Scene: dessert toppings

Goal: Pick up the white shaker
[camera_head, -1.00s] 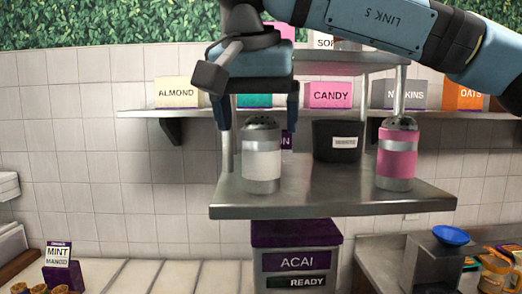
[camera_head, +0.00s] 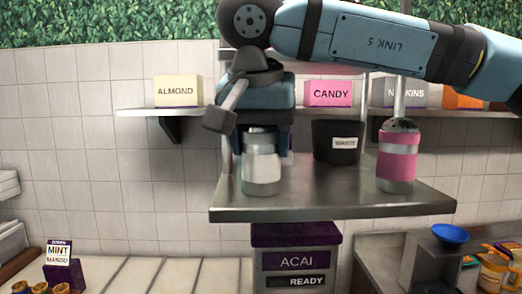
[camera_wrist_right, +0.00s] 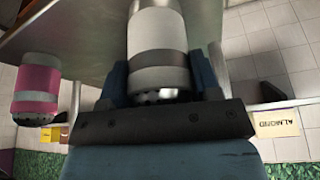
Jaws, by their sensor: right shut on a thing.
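The white shaker (camera_head: 262,170) stands upright on the left part of a metal shelf, a silver canister with a white band. My right gripper (camera_head: 264,138) comes down over it from above and is shut on its upper part, hiding its top. In the right wrist view the white shaker (camera_wrist_right: 156,38) sits between the two fingers (camera_wrist_right: 160,85), its dark perforated top close to the palm. My left gripper is in neither view.
A pink shaker (camera_head: 397,158) stands on the right of the metal shelf (camera_head: 330,198), with a black bin (camera_head: 336,142) behind. An almond box (camera_head: 178,90) and a candy box (camera_head: 328,93) sit on the wall shelf. An acai container (camera_head: 296,262) is below.

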